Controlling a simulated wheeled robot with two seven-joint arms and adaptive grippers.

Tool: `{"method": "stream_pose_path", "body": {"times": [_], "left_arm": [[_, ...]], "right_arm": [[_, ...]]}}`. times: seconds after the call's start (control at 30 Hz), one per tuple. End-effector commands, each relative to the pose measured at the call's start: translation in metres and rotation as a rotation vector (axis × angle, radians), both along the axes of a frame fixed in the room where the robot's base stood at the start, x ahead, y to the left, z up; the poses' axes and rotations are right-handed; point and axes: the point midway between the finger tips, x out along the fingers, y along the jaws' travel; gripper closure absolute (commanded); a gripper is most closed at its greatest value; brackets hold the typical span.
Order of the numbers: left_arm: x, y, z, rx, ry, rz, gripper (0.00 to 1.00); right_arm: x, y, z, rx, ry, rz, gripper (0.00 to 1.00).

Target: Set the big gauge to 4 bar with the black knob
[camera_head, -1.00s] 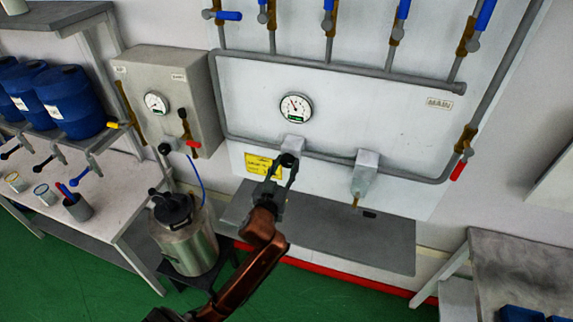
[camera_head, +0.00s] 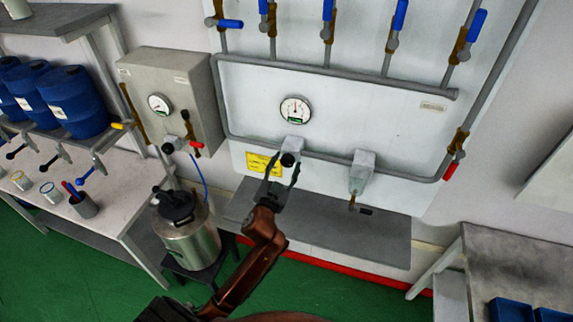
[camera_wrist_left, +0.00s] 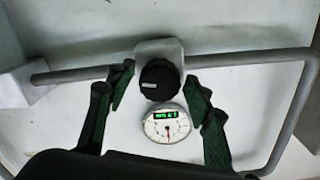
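The big gauge (camera_head: 295,110) is a round white dial with a green readout on the wall panel. Its needle points about straight up. In the wrist view the gauge (camera_wrist_left: 167,124) appears upside down and the readout is too small to read surely. The black knob (camera_head: 288,159) sits on a grey block below the gauge; it also shows in the wrist view (camera_wrist_left: 159,80). My left gripper (camera_head: 284,169) is open, with its fingers on either side of the knob. In the wrist view gaps show between both fingers and the knob. My right gripper is out of view.
A grey pipe (camera_head: 400,172) runs beside the knob's block. A second block with a nozzle (camera_head: 361,175) is to the right. A grey shelf (camera_head: 330,240) lies below. A box with a small gauge (camera_head: 159,104) and a steel tank (camera_head: 190,240) are left.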

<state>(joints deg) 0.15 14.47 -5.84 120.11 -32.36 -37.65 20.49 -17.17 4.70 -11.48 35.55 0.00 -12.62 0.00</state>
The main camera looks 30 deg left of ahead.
Motion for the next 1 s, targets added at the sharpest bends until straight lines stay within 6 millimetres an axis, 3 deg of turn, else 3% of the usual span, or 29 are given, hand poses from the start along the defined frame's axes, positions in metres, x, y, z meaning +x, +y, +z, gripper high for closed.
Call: {"method": "stream_pose_path", "body": {"times": [0.3, 0.43, 0.8, 1.0], "left_arm": [[-0.001, 0.0, 0.0, -0.001, 0.001, 0.0, 0.49], [-0.011, -0.003, -0.002, -0.003, 0.003, 0.0, 0.49], [-0.082, -0.02, -0.002, -0.004, 0.002, 0.0, 0.49], [-0.108, -0.026, -0.001, -0.002, 0.002, 0.0, 0.49]], "right_arm": [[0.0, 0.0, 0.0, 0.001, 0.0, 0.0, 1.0], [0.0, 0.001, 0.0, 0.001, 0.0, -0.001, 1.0], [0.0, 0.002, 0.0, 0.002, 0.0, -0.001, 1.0], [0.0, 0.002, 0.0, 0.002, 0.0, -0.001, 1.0]]}}
